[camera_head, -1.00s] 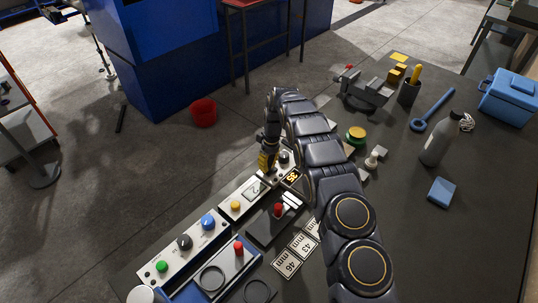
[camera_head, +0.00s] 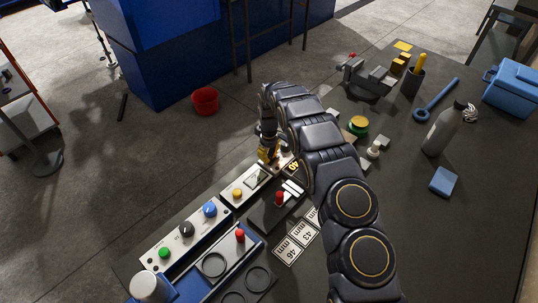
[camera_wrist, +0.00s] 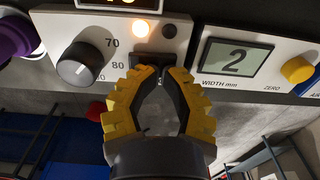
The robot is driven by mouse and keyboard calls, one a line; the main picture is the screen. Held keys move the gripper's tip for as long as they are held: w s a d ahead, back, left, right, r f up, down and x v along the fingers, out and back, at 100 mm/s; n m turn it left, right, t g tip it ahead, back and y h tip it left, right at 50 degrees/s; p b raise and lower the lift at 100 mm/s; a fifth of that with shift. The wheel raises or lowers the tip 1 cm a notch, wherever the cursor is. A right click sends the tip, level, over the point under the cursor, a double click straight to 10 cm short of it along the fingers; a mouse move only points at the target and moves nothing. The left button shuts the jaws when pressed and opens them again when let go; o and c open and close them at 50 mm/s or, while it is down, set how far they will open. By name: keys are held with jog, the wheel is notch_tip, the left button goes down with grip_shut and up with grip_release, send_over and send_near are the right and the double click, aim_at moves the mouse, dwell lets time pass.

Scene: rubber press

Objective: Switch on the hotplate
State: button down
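The hotplate's control panel appears to be the white panel (camera_wrist: 110,45) with a dark dial knob (camera_wrist: 78,65) marked 70 and 80. Its lamp (camera_wrist: 141,28) glows warm white beside a dark round part. A black rocker switch (camera_wrist: 158,60) sits below the lamp. My gripper (camera_wrist: 160,72) has its yellow-ribbed fingers drawn together at the tips, empty, at the switch's lower edge; contact is hard to tell. In the head view, my gripper (camera_head: 268,158) is low over the panel beside a lit orange display (camera_head: 293,166) reading 40. My arm hides part of the panel.
A white gauge (camera_wrist: 240,58) reading 2, with a yellow button, stands right of the panel in the wrist view. A red-knobbed device (camera_head: 279,198), number cards (camera_head: 289,250) and a button box (camera_head: 186,230) are nearby. A grey bottle (camera_head: 440,130) stands at right.

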jog(key=shift+s+f, duration=0.1)
jog(key=shift+f, duration=0.1)
jog(key=shift+w+d+r, duration=0.15)
jog(key=shift+w+d, duration=0.35)
jog(key=shift+d, duration=0.1)
notch_tip(320, 180, up, 14)
jog(key=w+d, duration=0.1)
jog(key=shift+w, duration=0.2)
jog(key=shift+r, duration=0.1)
dwell(0.4)
